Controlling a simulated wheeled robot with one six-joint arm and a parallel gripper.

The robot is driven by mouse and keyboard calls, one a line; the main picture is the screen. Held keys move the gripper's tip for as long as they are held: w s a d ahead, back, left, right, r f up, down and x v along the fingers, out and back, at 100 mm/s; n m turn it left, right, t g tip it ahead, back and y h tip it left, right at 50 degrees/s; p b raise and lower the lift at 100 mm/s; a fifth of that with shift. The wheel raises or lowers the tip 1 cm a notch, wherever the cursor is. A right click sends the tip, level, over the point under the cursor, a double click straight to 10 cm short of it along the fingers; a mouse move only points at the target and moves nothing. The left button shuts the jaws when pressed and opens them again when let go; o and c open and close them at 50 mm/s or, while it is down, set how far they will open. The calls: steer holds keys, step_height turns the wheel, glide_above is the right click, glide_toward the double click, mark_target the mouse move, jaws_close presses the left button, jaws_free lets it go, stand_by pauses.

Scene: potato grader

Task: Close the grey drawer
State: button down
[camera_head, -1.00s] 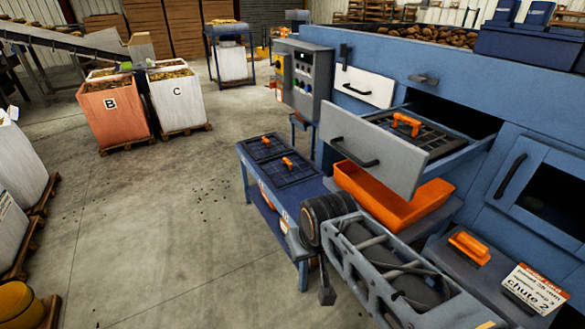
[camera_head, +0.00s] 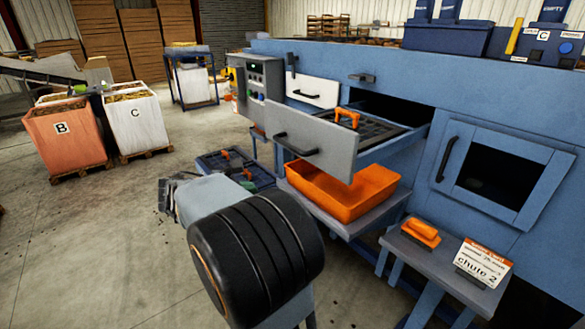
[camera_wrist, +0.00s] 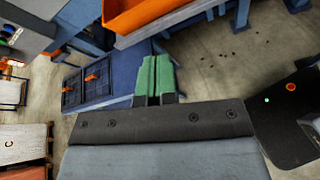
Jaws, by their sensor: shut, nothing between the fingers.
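The grey drawer (camera_head: 318,144) stands pulled out of the blue machine (camera_head: 395,82), with a dark handle (camera_head: 296,145) on its front. Inside it lies a dark grid screen with an orange handle (camera_head: 347,117). In the wrist view my gripper (camera_wrist: 153,62) has its green fingers together with nothing between them. It points over the floor and the low blue table. In the head view my arm covers the area in front of the drawer, with the gripper (camera_head: 245,180) partly hidden behind it, low and left of the drawer front. I see no contact with the drawer.
An orange bin (camera_head: 345,192) sits under the drawer. The low blue table (camera_wrist: 115,72) with dark screens is beside it. A shelf with an orange-handled tool (camera_head: 421,232) and a chute 2 sign (camera_head: 484,262) is at right. Open floor (camera_head: 90,240) lies left.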

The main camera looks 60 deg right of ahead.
steer(key=s+d+r+n+g+h, duration=0.1)
steer(key=d+n+h, duration=0.2)
steer(key=d, duration=1.6)
steer(key=shift+s+r+g+h+p, duration=0.35)
steer(key=shift+g+h+p, duration=0.1)
steer(key=shift+h, duration=0.15)
